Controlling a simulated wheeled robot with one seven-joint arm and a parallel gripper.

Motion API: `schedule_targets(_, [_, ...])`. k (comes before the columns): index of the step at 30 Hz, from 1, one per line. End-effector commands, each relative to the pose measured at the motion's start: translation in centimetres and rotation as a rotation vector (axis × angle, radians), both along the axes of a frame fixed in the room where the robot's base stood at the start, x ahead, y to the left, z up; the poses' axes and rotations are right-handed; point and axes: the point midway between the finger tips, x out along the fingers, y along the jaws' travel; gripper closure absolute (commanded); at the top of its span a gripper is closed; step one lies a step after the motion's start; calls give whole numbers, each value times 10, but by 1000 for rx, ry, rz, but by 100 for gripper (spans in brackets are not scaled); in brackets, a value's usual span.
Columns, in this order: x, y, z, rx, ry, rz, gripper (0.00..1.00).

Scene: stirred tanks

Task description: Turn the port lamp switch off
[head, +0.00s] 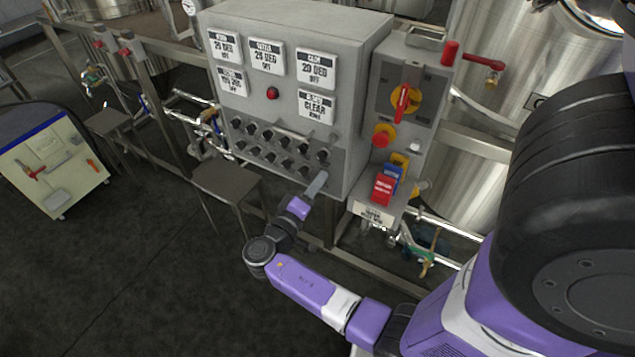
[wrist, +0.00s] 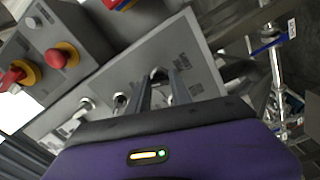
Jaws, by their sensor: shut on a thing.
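A grey control cabinet carries a switch panel (head: 255,138) with two rows of small dark knobs on its lower front. The labels are too small to read, so I cannot tell by name which one is the port lamp switch. My gripper (head: 319,180) is at the lower right end of this panel. In the wrist view my gripper (wrist: 160,84) has its two fingers on either side of a small switch knob (wrist: 158,74) and is shut on it. Its exact turn angle is mostly hidden by the fingers.
A side box to the right bears a red rotary handle on yellow (head: 403,101), a red button (head: 383,136) and red and blue blocks (head: 386,183). A small grey table (head: 226,180) stands left; a white cart (head: 55,165) is further left.

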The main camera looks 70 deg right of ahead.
Motion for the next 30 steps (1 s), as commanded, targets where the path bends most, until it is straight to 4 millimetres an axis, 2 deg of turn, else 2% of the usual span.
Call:
schedule_targets(18, [1,1,2,134,552,3,100])
schedule_targets(30, [1,1,1,190,788,4,100])
